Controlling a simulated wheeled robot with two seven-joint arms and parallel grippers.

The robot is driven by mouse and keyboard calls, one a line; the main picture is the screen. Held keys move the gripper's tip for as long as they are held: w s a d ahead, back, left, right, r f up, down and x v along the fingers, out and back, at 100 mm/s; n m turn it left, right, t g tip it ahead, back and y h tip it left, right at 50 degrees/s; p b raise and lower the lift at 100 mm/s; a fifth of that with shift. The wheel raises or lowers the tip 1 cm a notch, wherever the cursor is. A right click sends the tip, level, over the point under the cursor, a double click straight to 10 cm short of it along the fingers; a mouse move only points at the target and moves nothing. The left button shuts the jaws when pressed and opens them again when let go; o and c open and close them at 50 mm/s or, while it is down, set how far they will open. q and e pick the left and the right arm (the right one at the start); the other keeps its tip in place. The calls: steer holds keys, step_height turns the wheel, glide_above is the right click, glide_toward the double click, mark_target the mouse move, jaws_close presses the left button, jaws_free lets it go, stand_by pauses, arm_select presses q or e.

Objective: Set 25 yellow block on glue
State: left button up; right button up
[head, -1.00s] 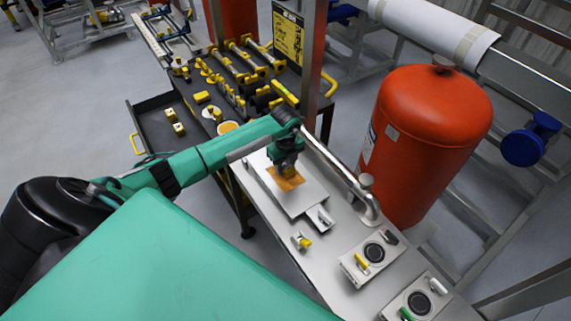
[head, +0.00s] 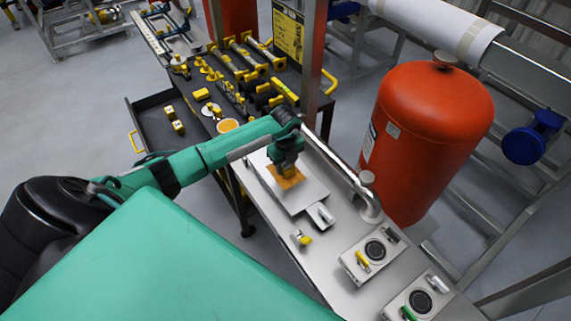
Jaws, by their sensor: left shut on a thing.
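The glue is an amber square patch (head: 290,182) on a pale plate (head: 308,196) on the metal bench. My left gripper (head: 286,172) points straight down over the patch and is shut on a small block. The block is almost wholly hidden by the gripper, so its number cannot be read. I cannot tell whether it touches the glue. Two other small yellow blocks, one at the back (head: 169,112) and one in front (head: 178,127), lie in the open drawer at the left. My right gripper is not in view.
A metal rail (head: 340,172) runs close to the right of my left gripper. A large orange tank (head: 428,140) stands beyond it. Dial boxes (head: 370,255) and a small yellow-tipped part (head: 302,239) sit on the near bench. A dark table with yellow tools (head: 240,85) stands behind.

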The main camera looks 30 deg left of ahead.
arm_select(q)
steer(key=shift+f, duration=0.35)
stand_by(0.4)
steer(key=o, duration=1)
steer(key=shift+c, duration=0.8)
steer(key=shift+r, duration=0.1)
steer(key=shift+r+p, duration=2.75)
steer(key=shift+r, duration=1.25)
steer(key=shift+f, duration=0.1)
